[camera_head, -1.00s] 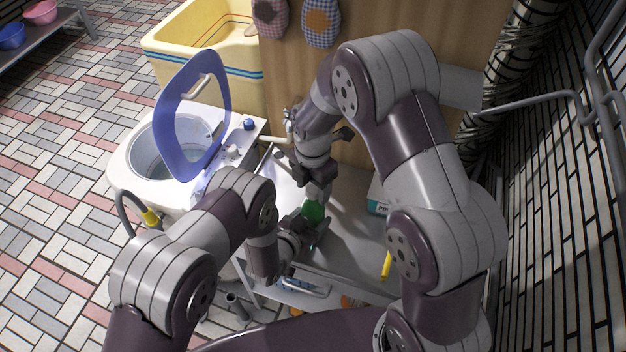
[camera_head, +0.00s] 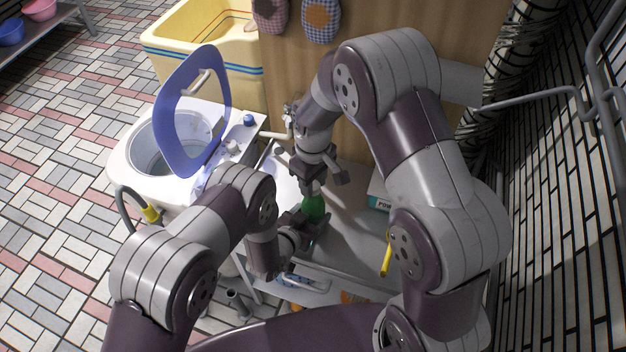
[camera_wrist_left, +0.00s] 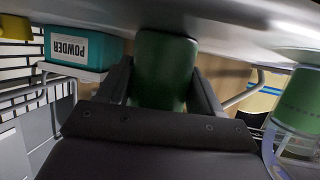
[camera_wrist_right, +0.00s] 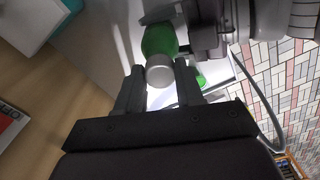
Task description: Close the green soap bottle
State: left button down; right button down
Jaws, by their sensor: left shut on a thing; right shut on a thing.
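The green soap bottle (camera_head: 313,208) stands on the grey tabletop between my two grippers. My left gripper (camera_head: 308,226) is shut on its body; the left wrist view shows the green body (camera_wrist_left: 162,70) between the fingers. My right gripper (camera_head: 312,190) is above the bottle, pointing down. In the right wrist view a silver-grey cap (camera_wrist_right: 160,71) sits between the right fingers, at the end of the green bottle (camera_wrist_right: 159,40). The cap looks in line with the bottle and against its top. I cannot tell whether it is fully seated.
A teal powder box (camera_wrist_left: 77,47) stands by the wall. Another green object (camera_wrist_left: 302,100) is nearby. A white washer with a raised blue lid (camera_head: 186,120) stands left of the table, with a yellow tub (camera_head: 205,50) behind. A yellow object (camera_head: 387,255) lies near the right arm.

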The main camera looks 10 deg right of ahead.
jog(key=m, duration=1.2)
jog(key=shift+m, duration=0.3)
jog(key=m, duration=0.3)
jog(key=shift+m, duration=0.3)
jog(key=m, duration=0.3)
jog(key=shift+m, duration=0.4)
jog(key=m, duration=0.7)
jog(key=shift+m, duration=0.3)
jog(key=m, duration=0.5)
jog(key=shift+f, duration=0.1)
jog(key=c, duration=0.7)
grip_release()
